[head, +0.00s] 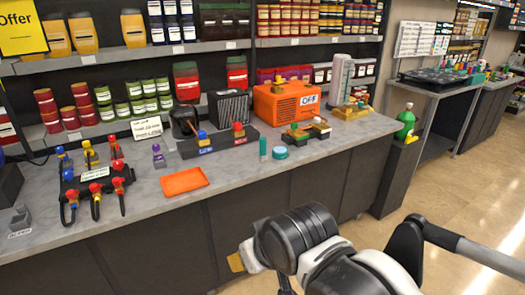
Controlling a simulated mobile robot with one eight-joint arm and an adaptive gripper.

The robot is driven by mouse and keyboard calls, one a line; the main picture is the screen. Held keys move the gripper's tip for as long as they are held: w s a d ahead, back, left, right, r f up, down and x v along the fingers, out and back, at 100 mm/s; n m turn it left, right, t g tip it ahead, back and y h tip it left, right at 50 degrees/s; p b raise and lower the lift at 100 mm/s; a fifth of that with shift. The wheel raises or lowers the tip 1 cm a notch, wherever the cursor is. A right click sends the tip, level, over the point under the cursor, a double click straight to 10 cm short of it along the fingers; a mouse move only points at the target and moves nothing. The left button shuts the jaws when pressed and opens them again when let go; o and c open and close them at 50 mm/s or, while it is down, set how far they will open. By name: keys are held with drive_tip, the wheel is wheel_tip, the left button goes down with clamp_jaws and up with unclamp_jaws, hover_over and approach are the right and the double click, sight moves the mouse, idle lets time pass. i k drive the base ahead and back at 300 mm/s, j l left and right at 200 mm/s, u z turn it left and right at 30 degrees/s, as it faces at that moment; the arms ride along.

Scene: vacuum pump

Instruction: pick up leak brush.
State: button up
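I cannot make out with certainty which item is the leak brush. A slim teal upright piece (263,149) stands near the counter's front edge, beside a low round teal piece (280,153); either may belong to it. My gripper (238,262) is low in the head view, in front of the counter and apart from everything on it. Only a tan tip shows clearly; my own wrist covers much of the rest, so I cannot see whether it is open or shut. Nothing is visibly held.
The grey counter (225,200) carries an orange tray (184,181), an orange pump box (288,102), a black valve block (218,142) and coloured hoses (95,190) at left. A green bottle (405,122) stands right of it. Floor (470,190) is clear at right.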

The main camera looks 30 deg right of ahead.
sight(262, 156)
drive_tip(key=i+z, duration=0.4)
drive_tip(key=i, duration=0.15)
drive_tip(key=i+j+z, duration=0.2)
drive_tip(key=i+z, duration=0.2)
drive_tip(key=i+j+z, duration=0.4)
drive_tip(key=i, duration=0.15)
